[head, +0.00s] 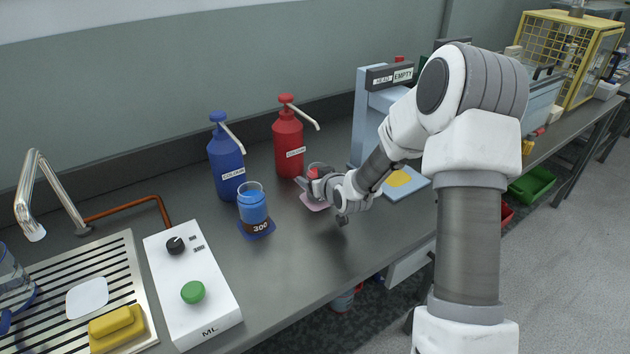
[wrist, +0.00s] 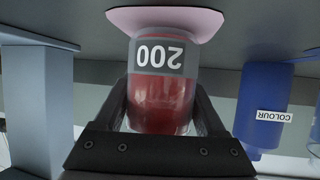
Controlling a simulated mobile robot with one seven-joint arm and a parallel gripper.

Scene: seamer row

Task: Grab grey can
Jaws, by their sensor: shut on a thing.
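My gripper (head: 318,182) is shut on a clear jar of red liquid (wrist: 160,100), with one finger on each side of it. The jar has a grey band marked 200, which reads upside down in the wrist view. In the head view my gripper partly hides the red jar (head: 314,169). The jar is at a pink pad (head: 312,202), which also shows in the wrist view (wrist: 205,22). I cannot tell whether it touches the pad or is just clear of it. I see no plain grey can in either view.
A red pump bottle (head: 288,140) and a blue one (head: 226,162) stand behind. A blue jar marked 300 (head: 252,205) stands left on a dark blue pad. A blue-grey stand (head: 366,118) is to the right.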

